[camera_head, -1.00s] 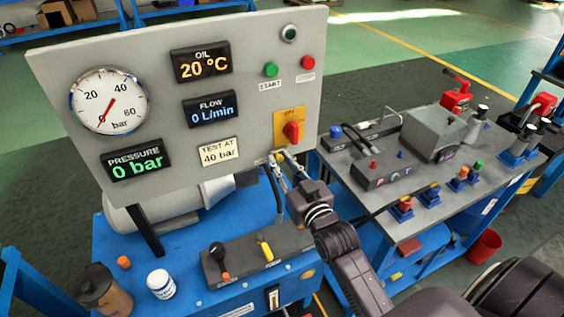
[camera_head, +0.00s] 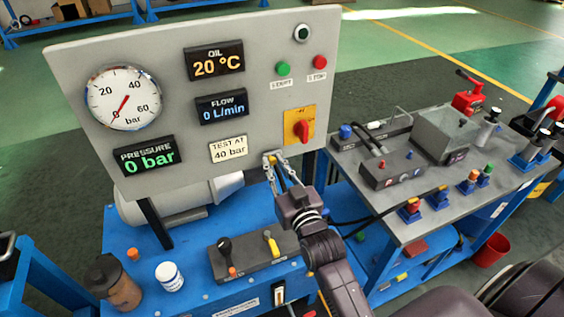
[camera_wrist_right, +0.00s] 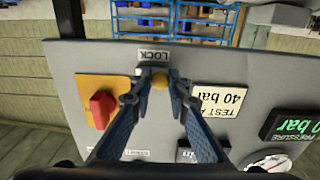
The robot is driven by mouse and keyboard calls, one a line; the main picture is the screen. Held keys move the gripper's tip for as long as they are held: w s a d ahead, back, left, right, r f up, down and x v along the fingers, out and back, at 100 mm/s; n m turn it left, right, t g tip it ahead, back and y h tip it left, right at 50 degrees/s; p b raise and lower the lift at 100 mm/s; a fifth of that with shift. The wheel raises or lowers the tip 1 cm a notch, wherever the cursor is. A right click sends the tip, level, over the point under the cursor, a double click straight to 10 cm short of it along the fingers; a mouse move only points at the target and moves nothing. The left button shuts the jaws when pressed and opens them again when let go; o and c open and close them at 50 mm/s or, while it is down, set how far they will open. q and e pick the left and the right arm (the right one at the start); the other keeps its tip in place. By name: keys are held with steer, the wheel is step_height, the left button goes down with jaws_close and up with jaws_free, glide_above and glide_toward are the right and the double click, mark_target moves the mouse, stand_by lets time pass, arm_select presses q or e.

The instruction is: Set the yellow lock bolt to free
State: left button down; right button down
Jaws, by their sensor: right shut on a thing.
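The yellow lock bolt (camera_wrist_right: 160,82) shows as a round yellow knob on the grey panel in the wrist view, beside a LOCK label (camera_wrist_right: 154,54). In the head view the bolt (camera_head: 272,160) is at the panel's lower right edge and mostly covered. My right gripper (camera_head: 274,164) reaches it from below. In the wrist view my right gripper (camera_wrist_right: 159,76) has its two fingertips on either side of the knob, shut on it. The bolt's exact setting cannot be read. My left gripper is not in view.
The grey panel (camera_head: 190,55) carries a red rotary switch (camera_head: 303,130) on a yellow plate just above the gripper, plus green and red buttons. Below are a lever box (camera_head: 255,255), a white jar (camera_head: 169,276) and a brown bottle (camera_head: 112,283). A crowded grey-topped bench (camera_head: 400,225) stands to the right.

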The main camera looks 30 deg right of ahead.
steer(key=shift+a+f, duration=0.1)
steer(key=shift+a, duration=0.05)
steer(key=c, duration=1.8)
jaws_free()
steer(key=shift+a, duration=0.15)
steer(key=shift+s, duration=0.35)
steer(key=s, duration=1.1)
steer(key=shift+s+a, duration=0.15)
steer(key=shift+a, duration=0.15)
